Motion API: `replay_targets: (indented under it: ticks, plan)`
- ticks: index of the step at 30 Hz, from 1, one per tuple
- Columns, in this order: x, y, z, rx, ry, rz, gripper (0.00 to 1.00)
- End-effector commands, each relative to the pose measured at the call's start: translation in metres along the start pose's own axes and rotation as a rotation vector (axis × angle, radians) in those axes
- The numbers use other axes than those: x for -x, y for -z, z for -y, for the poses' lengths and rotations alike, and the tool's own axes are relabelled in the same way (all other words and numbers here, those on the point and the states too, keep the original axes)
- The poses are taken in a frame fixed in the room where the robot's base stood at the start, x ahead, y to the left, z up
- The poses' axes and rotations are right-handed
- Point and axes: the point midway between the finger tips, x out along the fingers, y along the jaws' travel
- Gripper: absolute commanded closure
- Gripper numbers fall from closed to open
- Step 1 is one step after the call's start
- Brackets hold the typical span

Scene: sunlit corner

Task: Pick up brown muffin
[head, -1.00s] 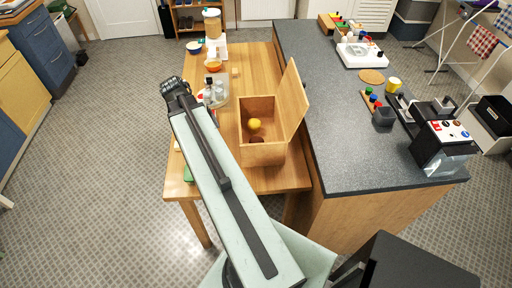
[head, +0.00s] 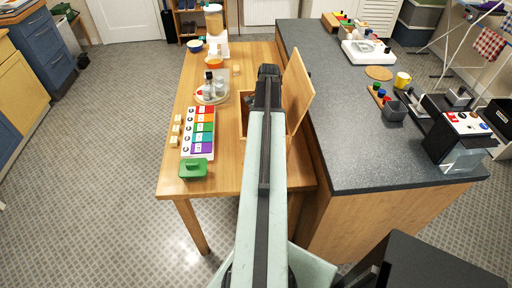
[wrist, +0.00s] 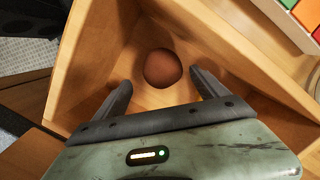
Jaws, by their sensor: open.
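The brown muffin (wrist: 162,68) shows in the wrist view as a round brown shape on the floor of the wooden box (wrist: 225,50). My gripper (wrist: 160,80) is open, with one finger to each side of the muffin in the picture. I see no contact, and the height left between them is hard to judge. In the head view my gripper (head: 268,72) is over the box (head: 243,122), and my arm hides the muffin and most of the box.
The box's raised lid (head: 298,92) stands on its right side, beside the dark counter (head: 350,130). Left of the box are a colored card strip (head: 199,132), a green block-like item (head: 194,169) and a round tray (head: 212,97) with small containers.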

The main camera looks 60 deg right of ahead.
Motion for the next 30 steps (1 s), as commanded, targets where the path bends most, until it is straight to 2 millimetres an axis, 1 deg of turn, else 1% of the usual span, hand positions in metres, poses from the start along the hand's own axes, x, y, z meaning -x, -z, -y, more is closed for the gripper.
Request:
replay_targets:
  ticks: [1,3,5,8,12,14,16,21,22,28,29,30]
  plan:
    - [-0.005,0.001,0.000,-0.001,0.000,0.000,0.17]
    - [-0.004,0.001,-0.001,-0.001,0.000,-0.001,0.17]
    - [-0.008,0.000,0.000,-0.001,0.000,-0.001,0.17]
    - [-0.023,-0.001,0.001,-0.002,0.000,-0.001,0.17]
    - [-0.049,-0.003,0.003,-0.003,0.000,-0.001,0.17]
    - [-0.056,-0.003,0.003,-0.003,0.000,-0.001,0.17]
    - [-0.058,-0.004,0.003,-0.003,0.000,-0.002,0.17]
    - [-0.054,-0.004,0.003,-0.003,0.000,-0.002,0.17]
    - [-0.054,-0.004,0.003,-0.003,0.000,-0.002,0.20]
    - [-0.054,-0.004,0.003,-0.003,0.000,-0.002,0.75]
    - [-0.054,-0.004,0.003,-0.003,0.000,-0.002,0.82]
    - [-0.054,-0.004,0.003,-0.003,0.000,-0.001,0.82]
